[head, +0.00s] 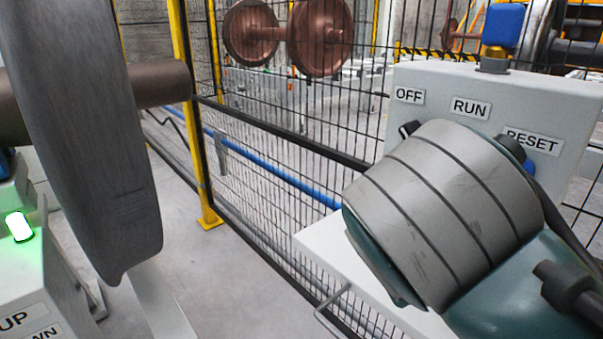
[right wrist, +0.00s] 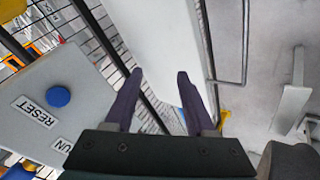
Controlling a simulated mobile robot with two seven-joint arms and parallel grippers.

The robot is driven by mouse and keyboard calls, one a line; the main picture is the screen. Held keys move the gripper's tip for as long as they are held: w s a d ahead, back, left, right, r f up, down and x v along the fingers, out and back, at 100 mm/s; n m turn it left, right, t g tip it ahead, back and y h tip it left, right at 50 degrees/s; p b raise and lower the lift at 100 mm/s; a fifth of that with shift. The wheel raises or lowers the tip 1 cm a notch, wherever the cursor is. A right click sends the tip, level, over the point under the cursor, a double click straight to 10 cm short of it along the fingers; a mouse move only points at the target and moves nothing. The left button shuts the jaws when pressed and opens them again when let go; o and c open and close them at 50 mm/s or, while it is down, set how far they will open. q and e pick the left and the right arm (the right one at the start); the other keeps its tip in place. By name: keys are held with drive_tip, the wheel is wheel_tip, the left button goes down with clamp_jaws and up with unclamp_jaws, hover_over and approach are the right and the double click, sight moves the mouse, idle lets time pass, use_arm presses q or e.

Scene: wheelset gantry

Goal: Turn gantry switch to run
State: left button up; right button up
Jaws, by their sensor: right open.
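The grey gantry control box (head: 430,83) stands at the right of the head view, with OFF (head: 409,95), RUN (head: 471,108) and RESET (head: 532,141) labels. My right arm covers its lower front. A small dark piece shows under OFF; I cannot tell whether it is the switch or part of my gripper. In the right wrist view the box face (right wrist: 100,80) is at left, with the blue reset button (right wrist: 58,96); the switch is not visible there. My right gripper (right wrist: 160,74) is open and empty, to the right of the box face. My left gripper is out of view.
A white shelf (head: 322,246) with a metal handle (head: 333,312) juts out below the box. A mesh fence with yellow posts (head: 197,160) runs behind. A large wheel (head: 85,130) and a green-lit UP/DOWN box (head: 40,270) stand at left. The floor between is clear.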

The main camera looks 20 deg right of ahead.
drive_tip(key=w+m+t+h+b, duration=0.1)
drive_tip(key=w+h+b, duration=0.3)
drive_tip(key=w+b, duration=0.25)
wheel_tip(320, 180, up, 8)
drive_tip(key=w+a+m+t+h+b, duration=0.1)
drive_tip(key=w+a+m+h+b, duration=0.15)
drive_tip(key=h+b, duration=0.4)
use_arm(q)
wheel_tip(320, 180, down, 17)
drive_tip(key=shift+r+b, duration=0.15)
drive_tip(key=shift+b, duration=0.3)
use_arm(e)
drive_tip(key=shift+m+y, duration=0.35)
drive_tip(key=x, duration=0.9)
drive_tip(key=shift+d+r, duration=0.1)
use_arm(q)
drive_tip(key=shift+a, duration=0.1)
use_arm(e)
clamp_jaws()
